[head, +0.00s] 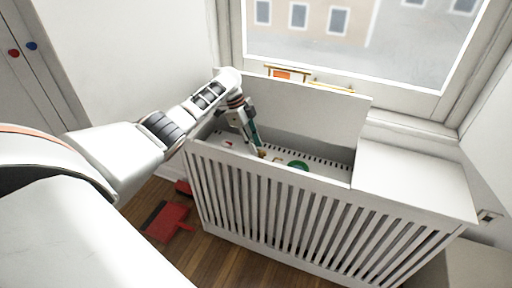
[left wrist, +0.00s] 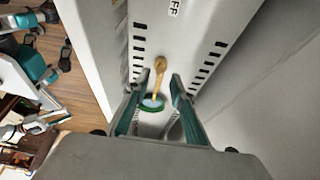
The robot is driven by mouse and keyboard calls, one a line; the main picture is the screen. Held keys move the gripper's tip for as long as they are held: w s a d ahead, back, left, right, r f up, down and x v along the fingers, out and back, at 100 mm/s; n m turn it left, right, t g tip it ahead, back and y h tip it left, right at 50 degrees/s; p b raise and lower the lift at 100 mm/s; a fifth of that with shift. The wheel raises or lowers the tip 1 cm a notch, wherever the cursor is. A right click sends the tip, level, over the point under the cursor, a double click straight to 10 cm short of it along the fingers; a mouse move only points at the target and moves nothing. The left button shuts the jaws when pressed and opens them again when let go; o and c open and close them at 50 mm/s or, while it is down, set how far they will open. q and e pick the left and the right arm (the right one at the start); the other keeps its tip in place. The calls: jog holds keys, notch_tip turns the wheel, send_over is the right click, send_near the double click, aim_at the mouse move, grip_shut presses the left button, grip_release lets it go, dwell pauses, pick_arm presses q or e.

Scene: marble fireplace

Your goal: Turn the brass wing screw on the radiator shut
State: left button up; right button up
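A brass piece (left wrist: 160,64), which looks like the wing screw, stands on the pale radiator top between two rows of dark slots in the left wrist view. Its narrow part runs towards a green ring-shaped item (left wrist: 152,104). In the head view the brass (head: 263,153) is small and partly hidden by my gripper, and the green item (head: 298,166) lies right of it. My left gripper (head: 258,151) reaches down inside the open radiator cover. Its teal fingers (left wrist: 155,98) are apart, with the green item showing between them and the brass piece beyond. Contact cannot be told. My right gripper is not in view.
The white slatted cover (head: 290,215) surrounds the radiator, with a raised panel (head: 310,110) behind and a closed lid section (head: 415,182) at right. A small red item (head: 228,143) lies inside at left. A red dustpan-like object (head: 166,222) lies on the floor.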

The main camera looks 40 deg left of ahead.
pick_arm(q)
jog(key=w+v, duration=0.1)
jog(key=v, duration=0.9)
jog(key=shift+s+r, duration=0.25)
jog(key=shift+s, duration=0.25)
jog(key=shift+a, duration=0.1)
